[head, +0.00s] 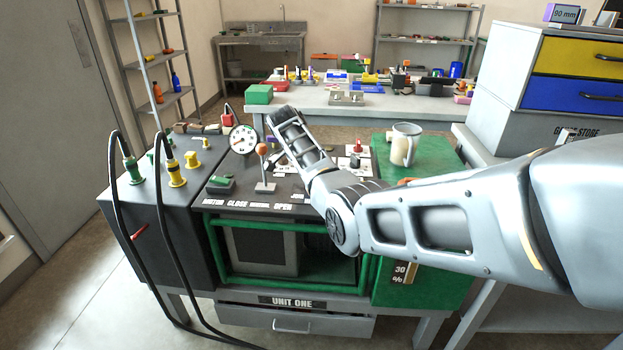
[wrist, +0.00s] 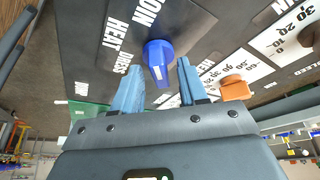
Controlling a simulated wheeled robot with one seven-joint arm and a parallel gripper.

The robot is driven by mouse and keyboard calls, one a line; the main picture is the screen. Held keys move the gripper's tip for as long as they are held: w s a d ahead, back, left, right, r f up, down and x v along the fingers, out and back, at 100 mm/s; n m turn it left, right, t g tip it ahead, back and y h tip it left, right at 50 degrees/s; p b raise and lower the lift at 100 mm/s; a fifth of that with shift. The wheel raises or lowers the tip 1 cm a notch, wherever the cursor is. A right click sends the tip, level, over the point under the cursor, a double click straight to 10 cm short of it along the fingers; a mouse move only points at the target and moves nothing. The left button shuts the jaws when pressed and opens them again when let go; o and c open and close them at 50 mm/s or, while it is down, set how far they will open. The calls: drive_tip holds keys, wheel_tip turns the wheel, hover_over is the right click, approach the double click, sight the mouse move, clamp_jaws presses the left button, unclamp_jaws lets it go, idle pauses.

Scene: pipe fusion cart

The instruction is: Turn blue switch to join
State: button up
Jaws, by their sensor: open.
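The blue switch (wrist: 159,52) shows in the wrist view on a dark panel. The white words JOIN (wrist: 148,12), HEAT (wrist: 113,36) and DRESS (wrist: 122,60) are printed left of and above it. I cannot tell which word its ridge points to. My gripper (wrist: 159,66) is open, with one blue finger on each side of the switch's lower part in the picture. I cannot tell whether the fingers touch it. In the head view my arm reaches over the cart top and hides the blue switch; the fingers are not clearly seen there.
An orange knob (wrist: 235,88) sits right of my right finger, near a white scale plate (wrist: 275,42). In the head view, an orange-topped lever (head: 263,165), a round gauge (head: 243,139) and a metal mug (head: 404,144) stand on the cart. Black cables (head: 165,240) hang at left.

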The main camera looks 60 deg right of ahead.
drive_tip(key=v, duration=0.7)
drive_tip(key=shift+r, duration=0.25)
drive_tip(key=shift+w+a, duration=0.1)
